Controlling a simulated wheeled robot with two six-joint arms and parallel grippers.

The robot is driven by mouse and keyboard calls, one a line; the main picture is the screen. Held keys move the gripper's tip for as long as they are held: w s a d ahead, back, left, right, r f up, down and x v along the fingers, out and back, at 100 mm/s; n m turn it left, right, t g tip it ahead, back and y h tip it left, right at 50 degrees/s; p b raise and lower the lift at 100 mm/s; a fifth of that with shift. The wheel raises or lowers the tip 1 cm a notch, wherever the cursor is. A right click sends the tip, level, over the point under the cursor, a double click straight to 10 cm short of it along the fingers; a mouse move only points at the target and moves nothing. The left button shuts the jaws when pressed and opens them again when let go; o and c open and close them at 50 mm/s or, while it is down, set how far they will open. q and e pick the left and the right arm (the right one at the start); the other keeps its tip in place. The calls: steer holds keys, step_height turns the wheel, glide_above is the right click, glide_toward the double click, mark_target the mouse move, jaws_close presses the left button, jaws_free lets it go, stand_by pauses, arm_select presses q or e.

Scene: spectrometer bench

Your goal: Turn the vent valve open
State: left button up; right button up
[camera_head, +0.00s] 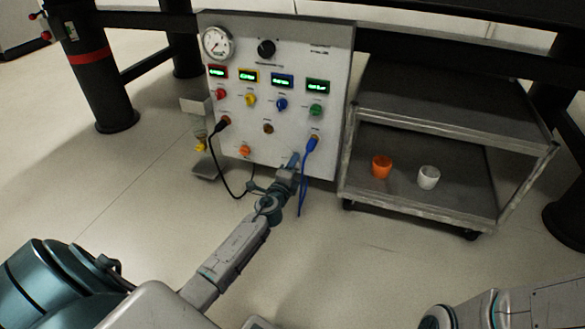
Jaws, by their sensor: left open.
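The light grey instrument panel (331,93) stands upright ahead. The labels are too small to read, so I cannot tell for certain which control is the vent valve. An orange knob (245,151) sits low on the panel, and a small yellow valve-like part (200,147) is at its left side. My left gripper (291,166) is open in front of the panel's lower right, beside the blue cable plug (312,143) and right of the orange knob. Whether it touches the panel is unclear. My right arm shows at the lower right, but its gripper is out of view.
The panel also has a gauge (217,43), a black knob (266,48), several displays and coloured knobs. A black cable (217,160) hangs at the lower left. A grey cart (428,121) at right holds an orange cup (381,167) and a white cup (428,178).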

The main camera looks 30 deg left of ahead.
arm_select(q)
steer(key=p+v, duration=0.1)
steer(key=v, duration=0.9)
steer(key=shift+s, duration=0.35)
steer(key=shift+d, duration=0.15)
steer(key=shift+r+p, duration=0.1)
steer(key=shift+p, duration=0.25)
